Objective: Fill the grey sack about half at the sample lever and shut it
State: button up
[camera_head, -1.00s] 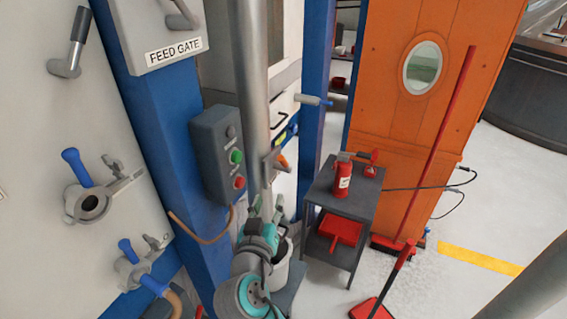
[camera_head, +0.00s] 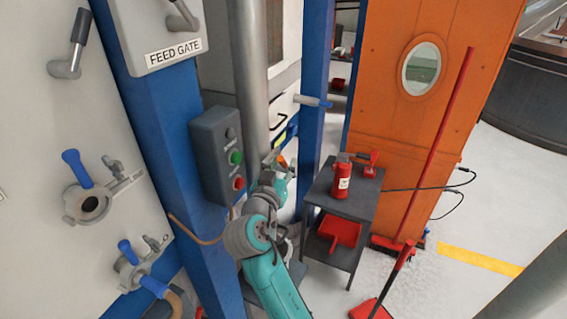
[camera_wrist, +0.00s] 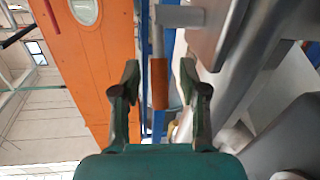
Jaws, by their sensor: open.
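My gripper (camera_wrist: 160,74) is open in the wrist view. Its two fingers stand on either side of a lever with an orange-brown grip (camera_wrist: 160,84) and a grey shaft; I cannot tell whether they touch it. In the head view, my gripper (camera_head: 277,163) is beside the thick grey pipe, and a bit of the orange grip (camera_head: 283,162) shows near it. I cannot make out the grey sack in either view; my arm covers much of the area below the pipe.
A grey button box (camera_head: 216,157) on a blue post is left of the arm. A red broom (camera_head: 437,140) leans on the orange casing (camera_head: 385,95).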

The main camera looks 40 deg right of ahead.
jog(key=shift+w+d, duration=0.3)
jog(key=shift+d, duration=0.3)
grip_shut()
